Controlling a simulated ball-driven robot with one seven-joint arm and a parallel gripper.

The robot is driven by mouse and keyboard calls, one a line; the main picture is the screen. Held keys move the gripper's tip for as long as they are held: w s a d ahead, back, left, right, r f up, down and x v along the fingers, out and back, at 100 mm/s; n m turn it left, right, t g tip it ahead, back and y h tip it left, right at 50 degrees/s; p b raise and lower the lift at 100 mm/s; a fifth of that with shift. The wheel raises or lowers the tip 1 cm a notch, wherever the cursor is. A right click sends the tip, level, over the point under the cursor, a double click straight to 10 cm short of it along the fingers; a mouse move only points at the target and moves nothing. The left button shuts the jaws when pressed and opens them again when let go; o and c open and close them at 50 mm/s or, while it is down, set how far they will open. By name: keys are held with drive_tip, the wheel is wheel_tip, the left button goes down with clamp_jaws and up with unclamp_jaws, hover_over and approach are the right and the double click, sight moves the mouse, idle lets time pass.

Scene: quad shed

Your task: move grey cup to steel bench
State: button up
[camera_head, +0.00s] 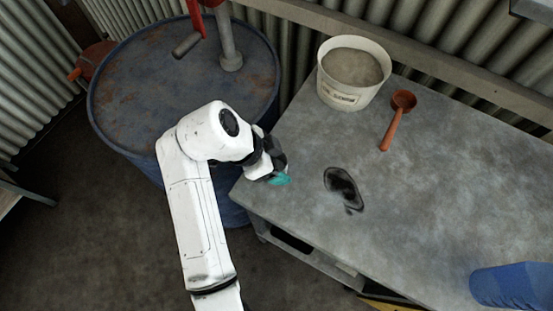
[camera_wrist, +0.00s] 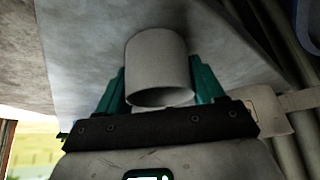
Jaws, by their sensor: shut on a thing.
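My gripper (camera_head: 280,178) is at the left corner of the grey steel bench (camera_head: 430,170) in the head view, with a teal fingertip showing. In the wrist view, its two teal fingers (camera_wrist: 160,78) are shut on the grey cup (camera_wrist: 158,58), one on each side. The cup is a plain pale grey cylinder with its rim toward the wrist camera. In the head view the cup is hidden by my gripper. A mottled grey surface lies behind the cup in the wrist view; I cannot tell whether the cup touches it.
A white bucket (camera_head: 350,95) and an orange scoop (camera_head: 397,120) are at the bench's back. A blue object (camera_head: 512,287) lies at the lower right. A rusty blue drum (camera_head: 140,100) stands left.

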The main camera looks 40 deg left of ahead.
drive_tip(key=shift+f, duration=0.1)
drive_tip(key=o, duration=1)
drive_tip(key=shift+o, duration=0.2)
drive_tip(key=v, duration=1.2)
